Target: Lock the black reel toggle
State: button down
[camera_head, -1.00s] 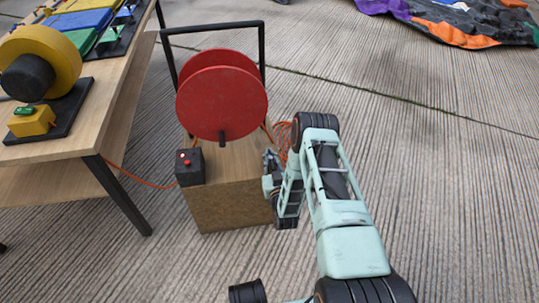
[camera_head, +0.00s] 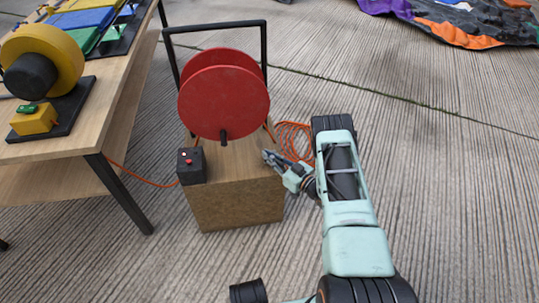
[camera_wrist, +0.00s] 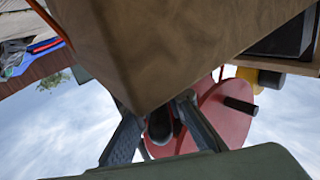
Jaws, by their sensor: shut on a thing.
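A red reel (camera_head: 224,95) with a black frame stands on a wooden box (camera_head: 237,203). A black crank handle (camera_head: 224,135) juts from its front. My gripper (camera_head: 268,156) is at the right edge of the box top, beside the reel, pointing left. In the wrist view, its fingers (camera_wrist: 160,125) lie on either side of a dark rounded piece, which looks like the black reel toggle (camera_wrist: 158,127), and are shut on it. The box corner (camera_wrist: 150,70) covers part of this view, and the reel (camera_wrist: 222,112) shows behind. The toggle cannot be made out in the head view.
A black control box (camera_head: 191,165) with red buttons sits at the box's left front. An orange cable (camera_head: 292,138) coils on the ground behind my gripper. A wooden table (camera_head: 110,115) with a yellow blower (camera_head: 62,52) is at left.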

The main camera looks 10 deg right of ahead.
jog(key=n+g+y, duration=0.4)
jog(key=shift+s+a+g, duration=0.15)
jog(key=shift+a+g, duration=0.05)
jog(key=shift+g, duration=0.1)
jog(key=shift+s+a+n+g+y, duration=0.1)
jog(key=shift+n+g+y, duration=0.45)
jog(key=shift+g, duration=0.25)
jog(key=shift+s+a+n+g+y, duration=0.1)
jog(key=shift+n+g+y, duration=0.35)
jog(key=shift+n+g, duration=0.3)
jog(key=shift+g, duration=0.55)
jog(key=c, duration=2)
grip_release()
jog(key=shift+c, duration=0.2)
jog(key=shift+s+d, duration=0.1)
jog(key=v, duration=1.2)
jog(key=shift+f, duration=0.15)
